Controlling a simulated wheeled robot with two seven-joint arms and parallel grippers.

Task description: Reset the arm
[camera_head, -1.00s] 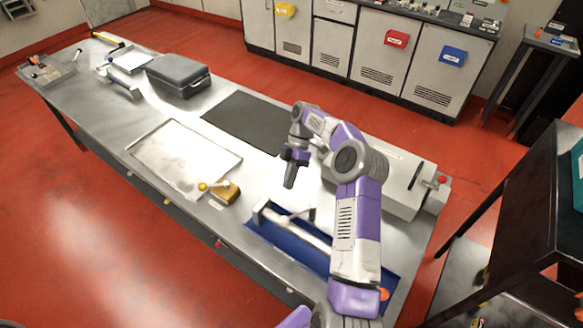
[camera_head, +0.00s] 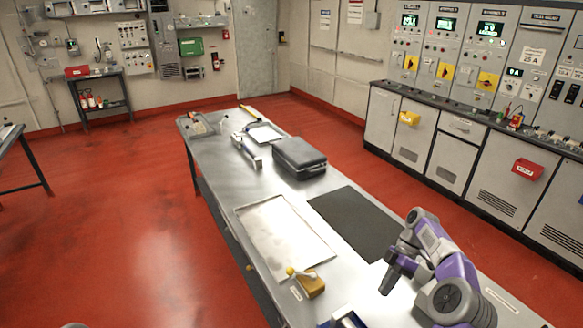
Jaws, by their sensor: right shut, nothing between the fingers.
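My right arm comes in from the lower right in the head view, purple and grey. Its gripper (camera_head: 387,284) points down over the metal bench (camera_head: 215,175). The gripper is shut and empty, just right of a yellow block with a yellow-knobbed lever (camera_head: 311,284), apart from it. My left gripper is out of view.
On the bench are a pale tray (camera_head: 284,238), a dark mat (camera_head: 355,222), a black case (camera_head: 299,157) and a small tool tray (camera_head: 198,126). Grey cabinets (camera_head: 455,150) line the right wall. The red floor at left is open.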

